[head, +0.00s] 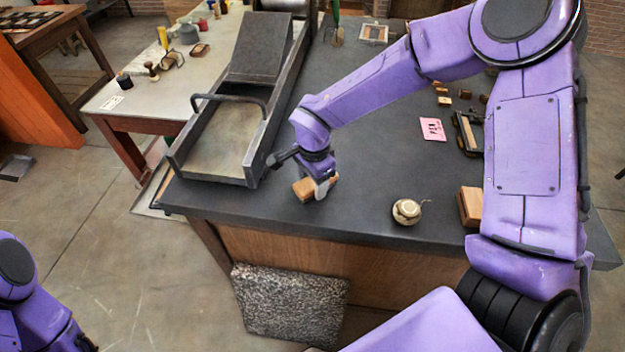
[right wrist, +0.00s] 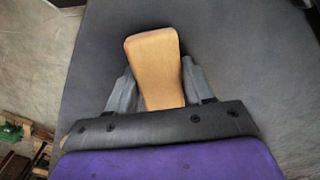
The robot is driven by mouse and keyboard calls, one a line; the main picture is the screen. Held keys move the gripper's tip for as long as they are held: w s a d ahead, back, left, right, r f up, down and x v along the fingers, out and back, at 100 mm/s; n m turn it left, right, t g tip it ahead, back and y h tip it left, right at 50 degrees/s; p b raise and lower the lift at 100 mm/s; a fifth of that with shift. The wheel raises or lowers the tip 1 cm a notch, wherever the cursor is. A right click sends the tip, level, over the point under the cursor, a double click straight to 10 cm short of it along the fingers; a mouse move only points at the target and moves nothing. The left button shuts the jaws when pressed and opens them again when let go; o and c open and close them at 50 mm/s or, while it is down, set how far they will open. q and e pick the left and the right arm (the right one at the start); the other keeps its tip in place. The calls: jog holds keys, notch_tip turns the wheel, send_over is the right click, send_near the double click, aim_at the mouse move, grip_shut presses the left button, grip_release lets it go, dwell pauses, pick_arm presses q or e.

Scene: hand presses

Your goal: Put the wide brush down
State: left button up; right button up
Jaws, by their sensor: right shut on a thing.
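The wide brush (head: 303,190) shows as a light wooden block at the tip of my right gripper (head: 322,184), close over the dark tabletop (head: 360,200) near its front edge. In the right wrist view its wooden handle (right wrist: 154,62) stands between the two fingers of the right gripper (right wrist: 158,92), which are shut on it. The brush's lower end is hidden there. I cannot tell whether the brush touches the tabletop. My left arm shows only in part at the lower left of the head view, and its gripper is out of view.
A press bed with a handle (head: 225,135) stands left of my right gripper. A round cream object (head: 407,211) and a wooden block (head: 470,206) are to the right. A pink card (head: 432,130) lies farther back. The tabletop between the gripper and the round object is clear.

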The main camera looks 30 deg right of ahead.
jog(key=shift+s+r, duration=0.1)
jog(key=shift+s, duration=0.25)
jog(key=o, duration=0.6)
jog(key=shift+w+f, duration=0.2)
jog(key=shift+f, duration=0.15)
jog(key=o, duration=0.4)
jog(key=shift+w+f, duration=0.2)
jog(key=shift+w, duration=0.15)
jog(key=shift+s+r, duration=0.2)
jog(key=shift+s, duration=0.15)
jog(key=shift+w+r, duration=0.15)
notch_tip(320, 180, up, 12)
jog(key=shift+r+b, duration=0.15)
jog(key=shift+b, duration=0.25)
